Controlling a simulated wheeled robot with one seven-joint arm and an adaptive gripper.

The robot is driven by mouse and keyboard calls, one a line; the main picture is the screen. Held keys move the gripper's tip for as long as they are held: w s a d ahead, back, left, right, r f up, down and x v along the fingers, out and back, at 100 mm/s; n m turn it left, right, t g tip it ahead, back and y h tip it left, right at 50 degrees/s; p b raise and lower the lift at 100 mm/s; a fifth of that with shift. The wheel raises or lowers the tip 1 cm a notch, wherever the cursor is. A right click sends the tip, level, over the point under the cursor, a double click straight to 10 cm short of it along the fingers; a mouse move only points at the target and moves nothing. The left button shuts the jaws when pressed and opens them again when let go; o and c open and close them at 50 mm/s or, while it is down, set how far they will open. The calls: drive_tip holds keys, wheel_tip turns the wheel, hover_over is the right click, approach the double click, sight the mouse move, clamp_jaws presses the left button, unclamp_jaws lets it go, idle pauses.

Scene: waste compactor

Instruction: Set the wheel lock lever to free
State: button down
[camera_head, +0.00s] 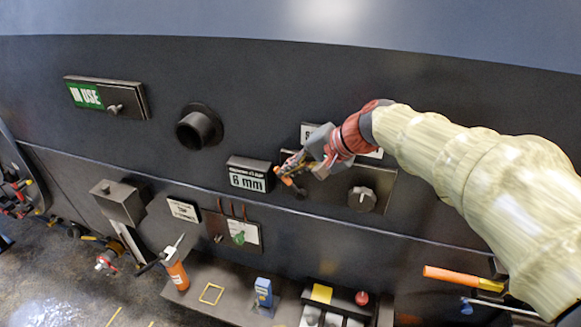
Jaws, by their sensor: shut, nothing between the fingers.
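My arm, in a pale sleeve, reaches in from the right. My gripper (288,175) is shut and empty, in front of the dark wall just right of the "6 mm" box (249,176). Orange and dark parts show at its tip; I cannot tell whether it touches anything. I cannot make out which part is the wheel lock lever; no readable label names it. A small panel (252,234) with a green knob (239,238) sits below and left of my gripper. A plate with a round dark knob (362,199) is to its right, partly hidden by my gripper and arm.
An "IN USE" sign box (128,99) and a dark round pipe stub (199,127) stick out of the wall on the left. A shelf (225,305) below holds an orange bottle (177,272) and a blue item (263,290). An orange-handled tool (462,277) is at lower right.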

drive_tip(key=shift+w+a+r+h+p, duration=0.15)
drive_tip(key=shift+a+h+p, duration=0.2)
drive_tip(key=shift+p, duration=0.6)
drive_tip(key=shift+w+a+f+g, duration=0.1)
drive_tip(key=shift+a+f+g, duration=0.1)
drive_tip(key=shift+a+g, duration=0.1)
drive_tip(key=shift+w+a+f+b, duration=0.1)
drive_tip(key=shift+a+f+b, duration=0.2)
drive_tip(key=shift+f+b, duration=0.15)
drive_tip(key=shift+r, duration=0.15)
